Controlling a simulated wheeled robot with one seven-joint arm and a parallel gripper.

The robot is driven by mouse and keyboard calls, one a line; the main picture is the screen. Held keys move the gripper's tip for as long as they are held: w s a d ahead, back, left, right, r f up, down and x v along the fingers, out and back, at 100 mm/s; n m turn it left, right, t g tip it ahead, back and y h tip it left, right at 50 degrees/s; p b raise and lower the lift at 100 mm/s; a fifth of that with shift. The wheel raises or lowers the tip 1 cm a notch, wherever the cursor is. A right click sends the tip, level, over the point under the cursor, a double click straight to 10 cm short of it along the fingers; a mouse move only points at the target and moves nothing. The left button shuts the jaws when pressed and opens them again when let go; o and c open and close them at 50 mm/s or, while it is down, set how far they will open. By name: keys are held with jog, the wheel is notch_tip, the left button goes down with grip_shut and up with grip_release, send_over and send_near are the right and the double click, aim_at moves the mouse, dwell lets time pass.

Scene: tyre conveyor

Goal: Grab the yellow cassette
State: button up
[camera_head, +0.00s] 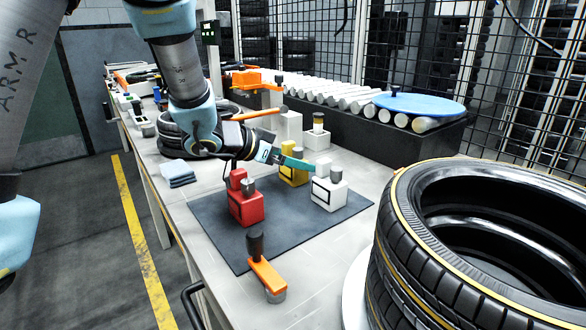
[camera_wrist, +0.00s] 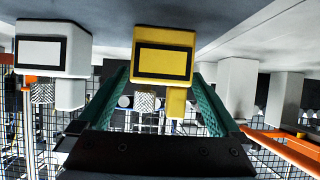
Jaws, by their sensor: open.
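The yellow cassette (camera_head: 293,176) stands on the dark mat, behind the red cassette (camera_head: 245,206) and left of the white cassette (camera_head: 328,192). My gripper (camera_head: 286,161) is open at the yellow cassette and partly covers it in the head view. In the wrist view, which looks upside down, the yellow cassette (camera_wrist: 163,54) appears centred ahead, with its knob and raised yellow block between the two teal fingers (camera_wrist: 160,76). The fingers show no clear contact with it. The white cassette (camera_wrist: 52,47) is to the left there.
The dark mat (camera_head: 215,218) lies on a long grey bench. An orange-handled tool (camera_head: 266,274) lies at its front edge. Pale blocks (camera_wrist: 236,88) show right of the fingers.

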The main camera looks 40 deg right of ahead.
jog(key=shift+d+f, duration=0.1)
jog(key=c, duration=1.4)
